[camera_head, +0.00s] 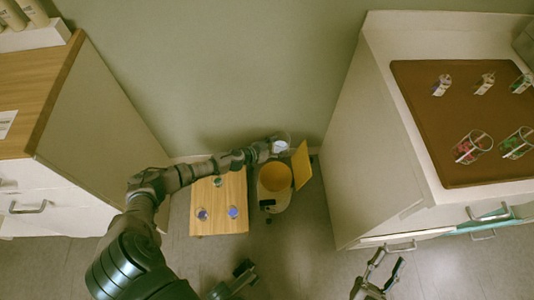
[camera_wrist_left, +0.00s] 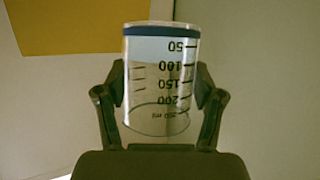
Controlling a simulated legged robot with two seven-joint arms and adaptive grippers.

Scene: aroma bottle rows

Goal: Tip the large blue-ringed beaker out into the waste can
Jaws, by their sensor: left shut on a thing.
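The clear beaker (camera_wrist_left: 158,85) has a blue ring at the top of the left wrist view, and its printed numbers read upside down there. My left gripper (camera_wrist_left: 160,92) is shut on it, one finger on each side. In the head view my left gripper (camera_head: 264,149) holds the beaker (camera_head: 283,144) beside and above the far side of the waste can. The waste can (camera_head: 272,197) is pale with an orange-yellow inside, its yellow lid (camera_head: 302,165) standing open at right. I cannot tell whether the beaker holds anything. My right gripper (camera_head: 377,272) is open and empty at the lower right.
A low wooden table (camera_head: 222,216) with several small coloured things stands left of the can. A white cabinet (camera_head: 350,165) at right carries a brown tray (camera_head: 420,125) with several glass vessels. A wood-topped cabinet (camera_head: 98,115) stands at left. The wall is close behind the can.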

